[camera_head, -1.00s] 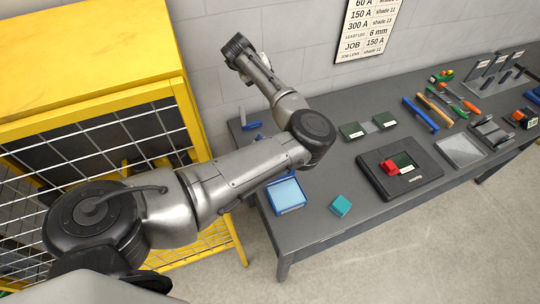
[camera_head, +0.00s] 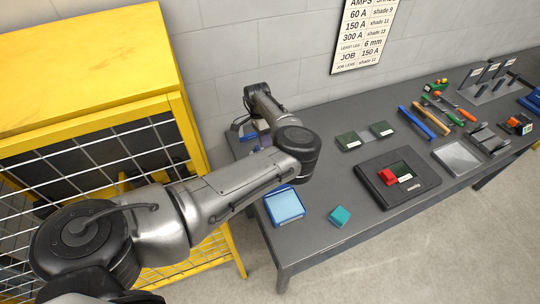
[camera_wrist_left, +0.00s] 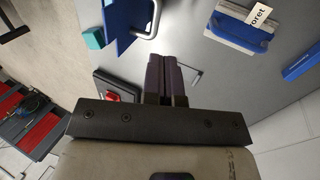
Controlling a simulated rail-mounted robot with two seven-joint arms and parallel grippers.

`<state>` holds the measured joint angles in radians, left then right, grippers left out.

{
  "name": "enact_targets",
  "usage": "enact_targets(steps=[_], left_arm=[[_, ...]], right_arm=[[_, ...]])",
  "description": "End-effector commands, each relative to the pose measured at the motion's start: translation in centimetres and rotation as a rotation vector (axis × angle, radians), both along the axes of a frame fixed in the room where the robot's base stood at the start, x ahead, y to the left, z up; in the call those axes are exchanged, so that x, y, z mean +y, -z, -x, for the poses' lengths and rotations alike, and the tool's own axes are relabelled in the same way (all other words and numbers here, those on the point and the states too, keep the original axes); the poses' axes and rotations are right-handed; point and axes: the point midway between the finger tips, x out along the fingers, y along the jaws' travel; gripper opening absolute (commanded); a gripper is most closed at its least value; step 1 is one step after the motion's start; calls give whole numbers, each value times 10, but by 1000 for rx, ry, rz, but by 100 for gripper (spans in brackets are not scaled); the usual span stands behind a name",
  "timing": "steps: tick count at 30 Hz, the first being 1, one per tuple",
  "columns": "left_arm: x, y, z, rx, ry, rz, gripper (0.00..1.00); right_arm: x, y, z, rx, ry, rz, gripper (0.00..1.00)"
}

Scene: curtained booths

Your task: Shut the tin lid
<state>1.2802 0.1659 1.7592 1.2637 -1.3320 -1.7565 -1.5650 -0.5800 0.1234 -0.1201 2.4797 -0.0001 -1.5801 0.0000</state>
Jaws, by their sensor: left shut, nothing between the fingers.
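A blue-rimmed, light-blue square thing (camera_head: 284,205), seemingly the tin, sits near the bench's left front corner. In the left wrist view a flat blue panel (camera_wrist_left: 122,25) stands up at the top left, seemingly its raised lid. A silver bent bar (camera_wrist_left: 153,18) is beside it. My left gripper (camera_wrist_left: 165,62) is shut and empty, its dark fingers together, just right of and below the panel and apart from it. In the head view my left arm reaches over behind the blue thing, and the fingertips are hard to make out. My right gripper is out of view.
A teal block (camera_head: 340,216) lies right of the blue thing. A black case (camera_head: 419,197) with a red piece (camera_head: 387,177) is farther right. A grey-and-blue labelled block (camera_wrist_left: 243,25) is near my fingers. A yellow mesh cabinet (camera_head: 88,65) stands left of the bench.

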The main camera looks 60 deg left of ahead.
Motion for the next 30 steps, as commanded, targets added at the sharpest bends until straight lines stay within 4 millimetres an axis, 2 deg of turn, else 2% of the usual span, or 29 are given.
enact_targets(steps=[16, 24, 30], left_arm=[[-37, 86, 3, 0, 1, 1, 0], [-68, 82, 5, -1, 1, 0, 0], [-75, 83, 6, 0, 0, -1, 0]], right_arm=[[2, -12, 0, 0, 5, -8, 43], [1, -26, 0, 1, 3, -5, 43], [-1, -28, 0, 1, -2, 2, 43]])
